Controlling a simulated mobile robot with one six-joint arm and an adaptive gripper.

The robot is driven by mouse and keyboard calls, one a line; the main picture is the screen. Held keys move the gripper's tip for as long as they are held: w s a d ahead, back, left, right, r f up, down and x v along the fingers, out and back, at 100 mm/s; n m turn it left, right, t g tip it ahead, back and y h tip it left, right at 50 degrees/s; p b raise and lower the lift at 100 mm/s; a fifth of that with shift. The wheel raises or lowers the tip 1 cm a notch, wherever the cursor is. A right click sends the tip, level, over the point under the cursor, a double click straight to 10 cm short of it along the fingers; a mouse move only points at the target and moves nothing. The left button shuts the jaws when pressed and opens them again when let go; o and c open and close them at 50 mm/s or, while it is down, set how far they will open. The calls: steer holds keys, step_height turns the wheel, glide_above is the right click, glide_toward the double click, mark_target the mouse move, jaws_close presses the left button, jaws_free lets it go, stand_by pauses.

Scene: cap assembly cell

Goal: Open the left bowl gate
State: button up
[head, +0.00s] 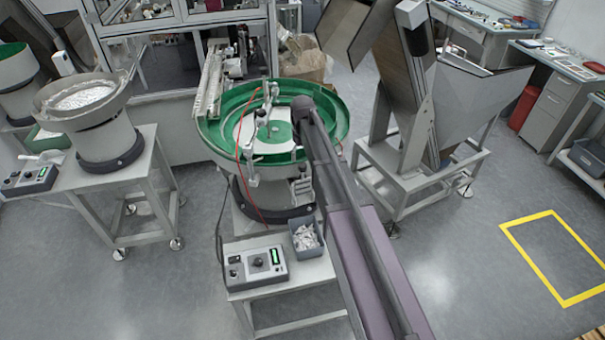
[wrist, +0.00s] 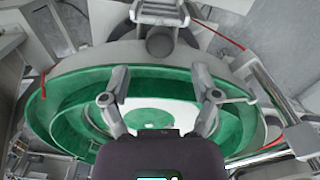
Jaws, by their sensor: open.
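A round green feeder bowl (head: 212,133) stands on a grey base in the middle of the head view, with a pale disc inside. Its green wall also fills the middle of the wrist view (wrist: 70,92). My gripper (wrist: 161,98) is open and empty above this bowl, its two fingers apart over the pale centre. A metal bracket (head: 252,170) with rods and a red tube stands at the bowl's front. I cannot tell which part is the left bowl gate.
A grey bowl (head: 88,92) holding white parts stands on a table at left. A control box (head: 257,265) and a small bin of white parts (head: 306,237) sit in front of the green bowl. A hopper machine (head: 420,110) stands at right. Floor at lower right is clear.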

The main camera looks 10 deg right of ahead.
mark_target(303, 165)
steer(key=shift+f+b, duration=3.05)
steer(key=shift+f, duration=0.35)
steer(key=shift+r, duration=0.1)
jaws_close()
